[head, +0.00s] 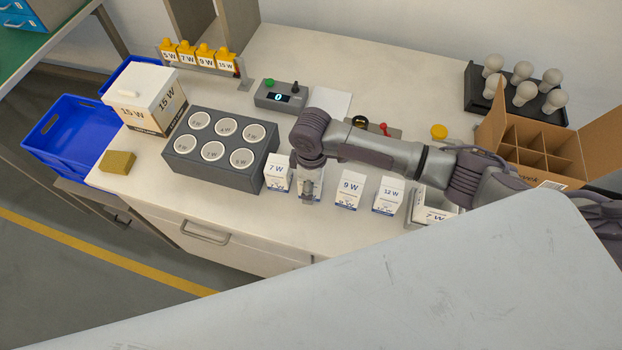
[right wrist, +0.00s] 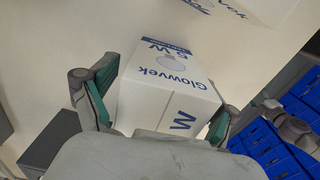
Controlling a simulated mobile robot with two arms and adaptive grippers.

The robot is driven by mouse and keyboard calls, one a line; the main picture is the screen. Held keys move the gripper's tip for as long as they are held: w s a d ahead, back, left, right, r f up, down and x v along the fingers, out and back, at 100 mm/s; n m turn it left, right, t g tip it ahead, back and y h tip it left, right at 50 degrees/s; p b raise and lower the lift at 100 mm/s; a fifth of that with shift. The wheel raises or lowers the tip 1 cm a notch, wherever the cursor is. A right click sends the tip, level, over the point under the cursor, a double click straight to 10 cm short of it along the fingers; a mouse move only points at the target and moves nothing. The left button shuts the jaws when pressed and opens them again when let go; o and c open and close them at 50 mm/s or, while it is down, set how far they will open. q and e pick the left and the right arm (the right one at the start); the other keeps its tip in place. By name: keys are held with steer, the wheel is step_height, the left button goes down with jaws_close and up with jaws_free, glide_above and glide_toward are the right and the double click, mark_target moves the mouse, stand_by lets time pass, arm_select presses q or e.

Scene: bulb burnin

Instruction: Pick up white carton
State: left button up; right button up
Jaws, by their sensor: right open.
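Several small white cartons with blue lettering stand in a row along the bench front: a 7 W carton (head: 278,174), a 9 W carton (head: 348,190) and a 12 W carton (head: 388,196). Another 7 W carton (head: 434,211) at the right end is partly hidden by my arm. My right gripper (head: 311,189) points down over a carton between the 7 W and 9 W ones, mostly hiding it. In the right wrist view this white Glowvek carton (right wrist: 172,88) sits between the open fingers of my right gripper (right wrist: 165,95). I cannot tell whether the pads touch it. My left gripper is out of view.
A grey block with round sockets (head: 221,146) stands left of the cartons. Behind are a control box with a display (head: 281,96) and a bulb tray (head: 520,85). A larger 15 W box (head: 142,98), blue bin (head: 68,133) and divided cardboard box (head: 540,145) flank the bench.

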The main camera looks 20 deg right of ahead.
steer(key=shift+c, duration=1.1)
steer(key=c, duration=1)
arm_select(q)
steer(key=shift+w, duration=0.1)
arm_select(e)
steer(key=shift+r, duration=0.1)
